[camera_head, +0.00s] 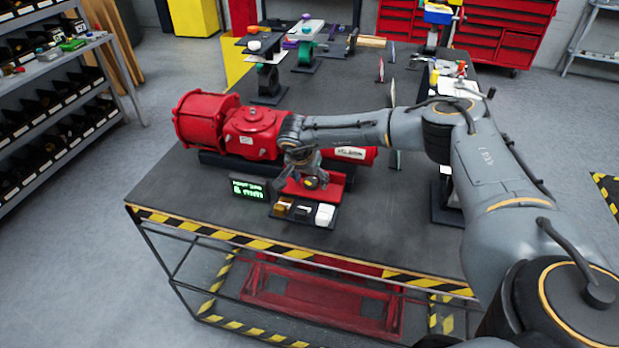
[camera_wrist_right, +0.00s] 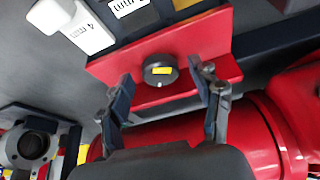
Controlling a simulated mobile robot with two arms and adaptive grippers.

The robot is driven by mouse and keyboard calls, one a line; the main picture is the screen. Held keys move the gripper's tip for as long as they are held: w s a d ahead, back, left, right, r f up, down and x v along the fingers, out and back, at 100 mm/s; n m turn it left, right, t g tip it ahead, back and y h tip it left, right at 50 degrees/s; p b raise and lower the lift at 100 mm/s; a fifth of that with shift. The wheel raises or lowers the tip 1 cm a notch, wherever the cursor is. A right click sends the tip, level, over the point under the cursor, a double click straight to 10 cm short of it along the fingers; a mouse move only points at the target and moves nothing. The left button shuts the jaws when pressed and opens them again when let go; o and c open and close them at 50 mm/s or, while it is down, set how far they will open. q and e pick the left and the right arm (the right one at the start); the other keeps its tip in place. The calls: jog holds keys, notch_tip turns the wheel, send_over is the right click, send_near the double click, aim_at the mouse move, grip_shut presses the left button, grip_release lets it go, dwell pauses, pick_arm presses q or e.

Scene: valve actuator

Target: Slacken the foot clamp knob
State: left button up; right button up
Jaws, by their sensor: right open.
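The foot clamp knob (camera_wrist_right: 160,70) is a black round knob with a yellow mark, on a red plate (camera_wrist_right: 209,35) in the right wrist view. In the head view the knob (camera_head: 311,183) shows just below my right gripper (camera_head: 303,172). The right gripper (camera_wrist_right: 161,82) is open, with one finger on each side of the knob in the wrist picture. Gaps show between fingers and knob, and I cannot tell how far above it the tips are. The red valve actuator (camera_head: 252,130) lies behind the plate on the bench. My left gripper is not in view.
A dark tray (camera_head: 333,219) with small blocks lies in front of the plate, beside a small display (camera_head: 249,188) with green text. The black bench (camera_head: 400,235) is bare at front right. Stands and tools occupy its far side.

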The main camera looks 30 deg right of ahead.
jog(key=c, duration=1.1)
jog(key=n+t+b, duration=0.1)
jog(key=n, duration=0.2)
jog(key=shift+s+d+y, duration=0.1)
jog(key=shift+d+y, duration=0.05)
jog(key=shift+y, duration=0.25)
jog(key=shift+c, duration=0.2)
jog(key=shift+n, duration=0.8)
jog(key=o, duration=1.1)
jog(key=shift+o, duration=0.2)
jog(key=shift+r, duration=0.15)
jog(key=v, duration=1.2)
jog(key=shift+s+d, duration=0.2)
